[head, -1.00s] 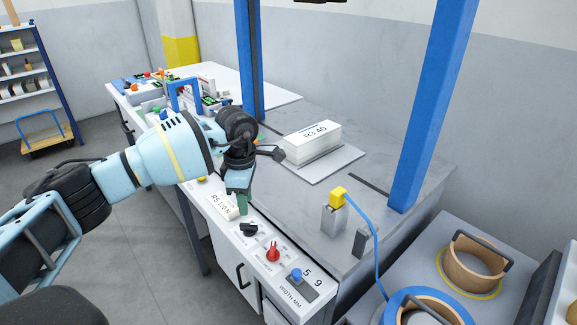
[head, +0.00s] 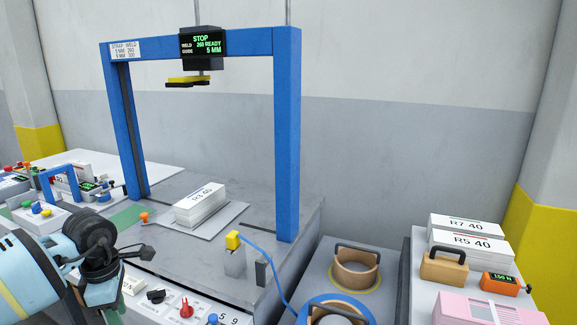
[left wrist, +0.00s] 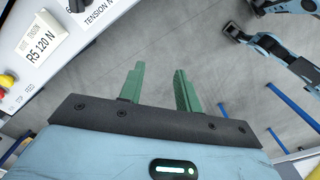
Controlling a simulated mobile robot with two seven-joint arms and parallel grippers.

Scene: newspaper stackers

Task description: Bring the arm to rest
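My left arm comes in at the lower left of the head view, with its gripper (head: 113,314) low by the front of the strapping bench, its fingertips at the picture's bottom edge. In the left wrist view the two green fingers (left wrist: 159,88) stand apart with nothing between them, above the grey floor. The bench's front panel with the R5 120 N card (left wrist: 42,38) lies to the left of the fingers. My right gripper cannot be made out. Light blue and black links (left wrist: 275,45) show at the upper right of the wrist view.
An R3 40 stack (head: 201,203) lies on a plate beneath. A yellow-topped post (head: 233,240) with a blue cable stands in front. Stacks and a pink block (head: 487,310) are at right.

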